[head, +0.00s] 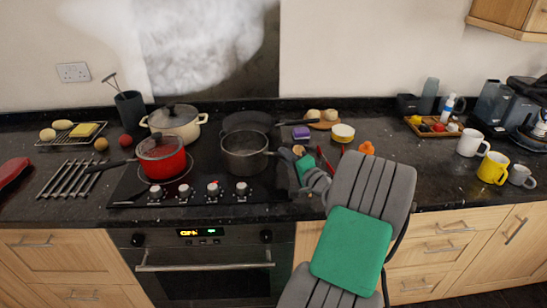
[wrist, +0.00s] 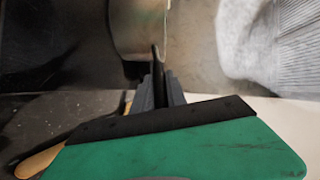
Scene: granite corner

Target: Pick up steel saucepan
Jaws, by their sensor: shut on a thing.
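The steel saucepan (head: 244,155) stands upright at the front right of the black cooktop in the head view. Its short visible handle stub points right, toward my gripper (head: 285,155). In the wrist view the pan's shiny side (wrist: 138,25) is at the top, with the dark handle running down between my fingers (wrist: 157,88). My gripper is shut on that handle. The fingers and arm hide most of the handle in the head view. I cannot tell whether the pan's base touches the cooktop.
A dark frying pan (head: 248,120) is directly behind the steel saucepan. Mugs (head: 472,143) stand far right.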

